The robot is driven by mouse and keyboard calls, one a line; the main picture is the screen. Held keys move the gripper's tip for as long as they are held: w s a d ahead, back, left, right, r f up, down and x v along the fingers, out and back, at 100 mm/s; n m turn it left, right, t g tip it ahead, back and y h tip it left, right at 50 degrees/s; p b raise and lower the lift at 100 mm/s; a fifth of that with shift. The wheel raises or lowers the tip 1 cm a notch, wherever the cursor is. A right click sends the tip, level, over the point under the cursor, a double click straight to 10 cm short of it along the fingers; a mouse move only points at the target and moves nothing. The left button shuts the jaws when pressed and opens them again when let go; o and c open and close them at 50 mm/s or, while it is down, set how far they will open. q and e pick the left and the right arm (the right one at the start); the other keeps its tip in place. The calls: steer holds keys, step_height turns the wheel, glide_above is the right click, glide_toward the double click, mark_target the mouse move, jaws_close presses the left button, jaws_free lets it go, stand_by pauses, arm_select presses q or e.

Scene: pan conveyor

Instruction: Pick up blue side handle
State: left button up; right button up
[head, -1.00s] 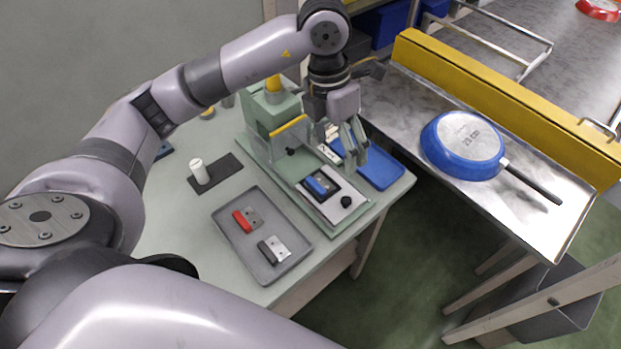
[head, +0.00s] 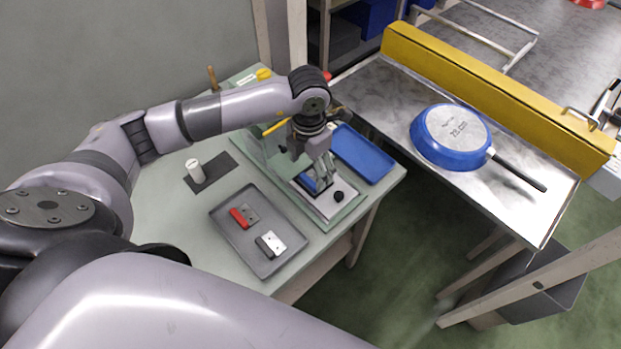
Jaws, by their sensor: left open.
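The blue side handle (head: 309,184) lies in the fixture plate (head: 335,208) of the green press on the table. It is partly hidden by my left gripper. My left gripper (head: 320,183) points down right over the fixture, its fingers open beside or just above the blue handle. I cannot tell whether the fingers touch it. My right gripper is not in view.
A grey tray (head: 225,236) holds a red handle (head: 238,218) and a dark grey handle (head: 264,247). A blue tray (head: 365,154) lies behind the fixture. A white cylinder (head: 195,171) stands on a dark mat. An upturned blue pan (head: 443,154) lies on the metal conveyor.

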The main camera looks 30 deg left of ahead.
mark_target(308, 181)
arm_select(q)
step_height(308, 181, down, 4)
steer(key=shift+a+r+p, duration=0.15)
steer(key=shift+p, duration=0.7)
steer(key=shift+f, duration=0.65)
steer(key=shift+c, duration=0.4)
steer(key=c, duration=1.2)
steer(key=shift+r, duration=0.1)
